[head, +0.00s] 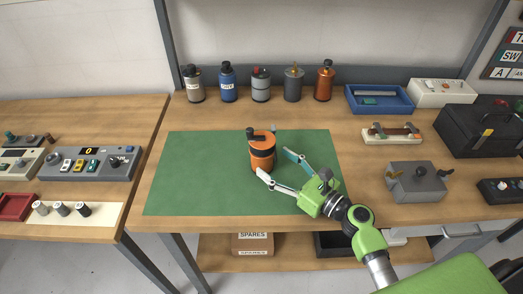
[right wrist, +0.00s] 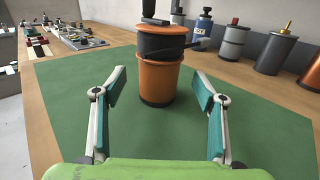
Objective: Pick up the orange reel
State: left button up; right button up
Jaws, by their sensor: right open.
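The orange reel (head: 263,157) stands upright on the green mat (head: 190,180) on the workbench. It has a black band around its upper part and a black handle on top. In the right wrist view the orange reel (right wrist: 158,80) stands ahead, between the lines of the two fingers. My right gripper (head: 275,166) is open, with one finger in front of the reel and one at its right side. In the right wrist view my right gripper (right wrist: 165,85) looks empty, and the reel appears just beyond the fingertips. My left gripper is not in view.
Several canisters, among them a blue one (head: 228,84) and a copper one (head: 325,84), stand along the back. A blue tray (head: 378,110), a grey box (head: 418,188) and a black case (head: 480,135) are on the right. The mat's left half is clear.

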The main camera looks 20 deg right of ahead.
aim_at(262, 155)
jog(key=shift+w+a+r, duration=0.1)
jog(key=shift+w+a, duration=0.15)
jog(key=shift+w, duration=0.25)
jog(key=p+x, duration=0.1)
jog(key=x, duration=0.3)
jog(key=shift+w+a+f+p, duration=0.15)
jog(key=shift+a+f+p, duration=0.05)
jog(key=shift+p, duration=0.1)
jog(key=shift+w, duration=0.1)
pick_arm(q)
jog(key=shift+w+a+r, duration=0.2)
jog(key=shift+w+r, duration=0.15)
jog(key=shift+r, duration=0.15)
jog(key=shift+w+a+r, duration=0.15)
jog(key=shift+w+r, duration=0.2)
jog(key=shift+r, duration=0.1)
pick_arm(e)
jog(key=c, duration=1.6)
